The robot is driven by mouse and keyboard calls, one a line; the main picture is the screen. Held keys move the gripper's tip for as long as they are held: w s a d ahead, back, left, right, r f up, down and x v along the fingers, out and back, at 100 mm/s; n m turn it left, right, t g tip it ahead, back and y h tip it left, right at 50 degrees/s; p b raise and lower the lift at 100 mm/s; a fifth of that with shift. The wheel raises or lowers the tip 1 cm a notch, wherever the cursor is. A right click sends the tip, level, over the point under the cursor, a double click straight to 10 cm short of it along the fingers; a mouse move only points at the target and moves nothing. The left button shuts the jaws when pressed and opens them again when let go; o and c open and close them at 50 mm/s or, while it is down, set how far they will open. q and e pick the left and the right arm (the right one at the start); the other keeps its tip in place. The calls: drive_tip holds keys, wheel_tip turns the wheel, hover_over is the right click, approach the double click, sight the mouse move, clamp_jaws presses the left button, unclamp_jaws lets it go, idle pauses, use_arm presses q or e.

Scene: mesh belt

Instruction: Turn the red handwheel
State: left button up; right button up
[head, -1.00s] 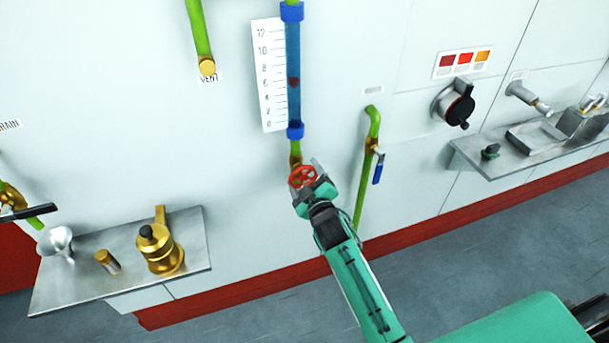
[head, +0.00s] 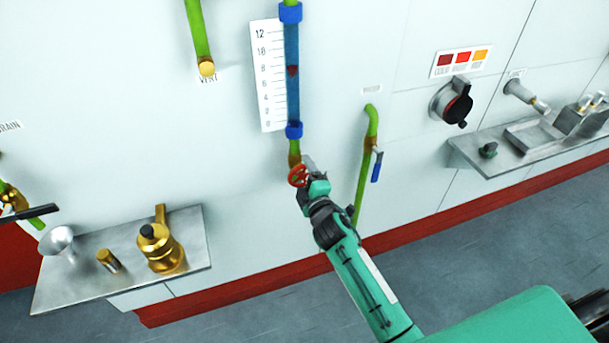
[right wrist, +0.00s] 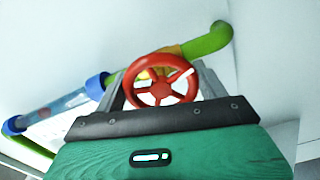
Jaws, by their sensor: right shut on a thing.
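The red handwheel (head: 298,176) sits on a brass valve at the bottom of the flow tube (head: 292,75) on the white wall panel. My right gripper (head: 306,176) is at the handwheel, shut on it from the lower right. In the right wrist view the red handwheel (right wrist: 160,82) shows its rim and spokes, with the grey fingers (right wrist: 160,95) on either side of it. The green pipe (right wrist: 208,40) runs behind it.
A steel shelf (head: 190,235) with brass parts and a funnel is at lower left. A black knob (head: 456,105) and another shelf (head: 525,145) are at right.

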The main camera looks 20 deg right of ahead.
idle(0.3)
drive_tip(key=o, duration=1)
drive_tip(key=shift+s, duration=0.1)
drive_tip(key=shift+s+d+b, duration=0.2)
drive_tip(key=shift+s+b, duration=1.3)
drive_tip(key=shift+s, duration=5.3)
